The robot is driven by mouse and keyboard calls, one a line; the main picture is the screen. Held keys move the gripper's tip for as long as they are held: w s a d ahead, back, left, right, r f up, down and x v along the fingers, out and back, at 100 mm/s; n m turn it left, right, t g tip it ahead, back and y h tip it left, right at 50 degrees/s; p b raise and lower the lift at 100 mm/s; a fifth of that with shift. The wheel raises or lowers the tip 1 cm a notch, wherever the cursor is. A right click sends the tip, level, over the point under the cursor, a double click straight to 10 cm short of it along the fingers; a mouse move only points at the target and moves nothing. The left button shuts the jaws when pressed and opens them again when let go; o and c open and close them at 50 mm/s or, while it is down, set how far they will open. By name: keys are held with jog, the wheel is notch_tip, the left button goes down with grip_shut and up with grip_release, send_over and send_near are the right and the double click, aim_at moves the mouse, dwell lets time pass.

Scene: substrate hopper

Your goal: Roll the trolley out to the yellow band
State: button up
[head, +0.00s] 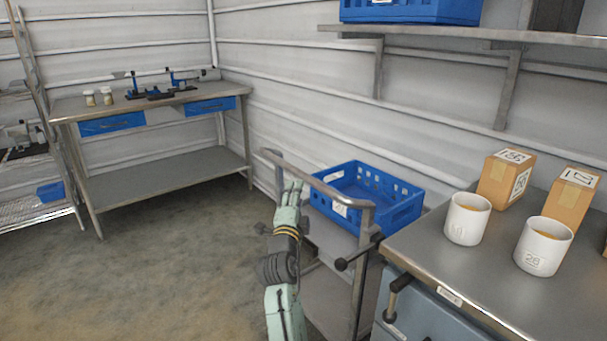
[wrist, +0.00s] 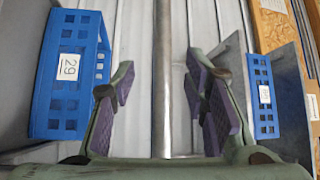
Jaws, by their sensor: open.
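The trolley (head: 362,262) stands between the wall and the steel bench at the right. Its grey handle rail (head: 332,191) runs across its near side, and a blue crate (head: 405,213) sits on its top. My gripper (head: 293,186) is just left of the handle rail in the picture, open. In the wrist view its purple-padded fingers (wrist: 165,100) are spread apart. A grey bar (wrist: 161,60) shows in the gap between them; I cannot tell whether it is the rail or part of the wall, and no contact shows. The yellow band is not in view.
The steel bench (head: 440,240) at right carries white cups (head: 467,220) and cardboard boxes (head: 507,178), close beside the trolley. A worktable (head: 165,172) stands at the back left. The floor (head: 150,275) at left is clear. A wall shelf (head: 450,36) hangs above.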

aim_at(300, 178)
jog(key=p+x, duration=0.2)
jog(key=x, duration=0.6)
jog(key=shift+w+a+r, duration=0.1)
jog(key=shift+w+r, duration=0.15)
jog(key=shift+p+x, duration=0.3)
jog(key=shift+x, duration=0.5)
jog(key=shift+f, duration=0.15)
jog(key=shift+c, duration=0.5)
grip_shut()
